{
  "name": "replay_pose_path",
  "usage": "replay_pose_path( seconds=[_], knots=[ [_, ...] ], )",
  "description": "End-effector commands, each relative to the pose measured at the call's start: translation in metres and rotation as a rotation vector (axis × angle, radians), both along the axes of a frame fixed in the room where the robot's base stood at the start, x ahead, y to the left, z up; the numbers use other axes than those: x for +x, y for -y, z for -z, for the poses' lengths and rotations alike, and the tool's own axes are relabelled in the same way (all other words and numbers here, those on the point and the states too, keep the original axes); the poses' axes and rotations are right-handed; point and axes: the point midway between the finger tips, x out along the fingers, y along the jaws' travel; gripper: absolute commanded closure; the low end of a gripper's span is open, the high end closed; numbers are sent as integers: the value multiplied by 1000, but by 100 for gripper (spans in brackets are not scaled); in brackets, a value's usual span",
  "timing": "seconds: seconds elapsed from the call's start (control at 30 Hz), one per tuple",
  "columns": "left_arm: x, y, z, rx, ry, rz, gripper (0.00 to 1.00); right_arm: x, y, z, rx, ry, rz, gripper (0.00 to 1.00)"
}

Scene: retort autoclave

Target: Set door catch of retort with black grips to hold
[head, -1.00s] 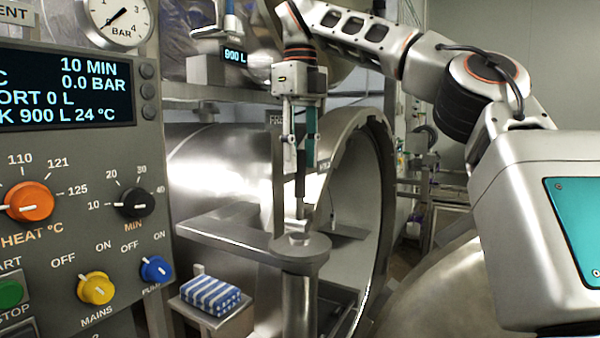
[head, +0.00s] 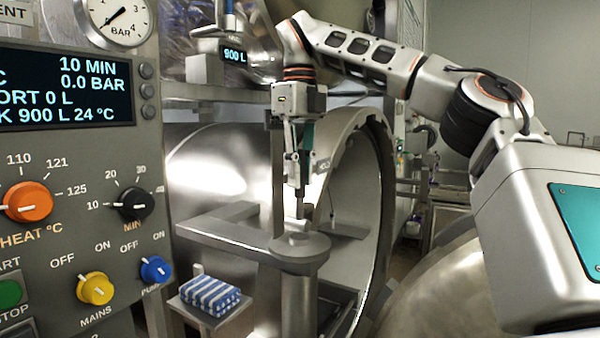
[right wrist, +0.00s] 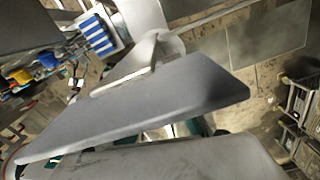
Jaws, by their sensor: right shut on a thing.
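The retort (head: 376,210) is a steel drum whose round mouth shows behind my right gripper. In front of it stands a steel hinge post with a round cap (head: 300,246). A small grey upright catch (head: 297,226) stands on this cap. My right gripper (head: 300,205) points straight down over the cap, its fingers drawn together on the catch. The fingers hide most of the catch, so its exact setting cannot be told. A small label beside the fingers seems to read HOLD. No black grips can be made out. My left gripper is out of view.
A control panel (head: 80,240) with knobs and a display fills the left. A striped folded cloth (head: 210,296) lies on a small shelf below the steel arm (head: 228,232); it also shows in the right wrist view (right wrist: 97,33). A large grey slab (right wrist: 150,105) crosses that view.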

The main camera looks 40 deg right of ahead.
Motion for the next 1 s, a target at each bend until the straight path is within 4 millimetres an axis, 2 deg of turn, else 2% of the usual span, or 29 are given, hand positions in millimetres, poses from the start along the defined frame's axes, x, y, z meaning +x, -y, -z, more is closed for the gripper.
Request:
replay_pose_path(
  seconds=[0.5, 0.9, 0.93, 1.0],
  knots=[
    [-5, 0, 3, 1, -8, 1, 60, 10, 23, 4, 208, -91, 4, 100],
    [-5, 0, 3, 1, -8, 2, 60, 10, 25, 3, 230, -95, 0, 100],
    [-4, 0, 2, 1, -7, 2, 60, 10, 25, 3, 229, -94, 0, 81],
    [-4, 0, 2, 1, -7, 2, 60, 10, 25, 3, 229, -94, 0, 67]
  ],
)
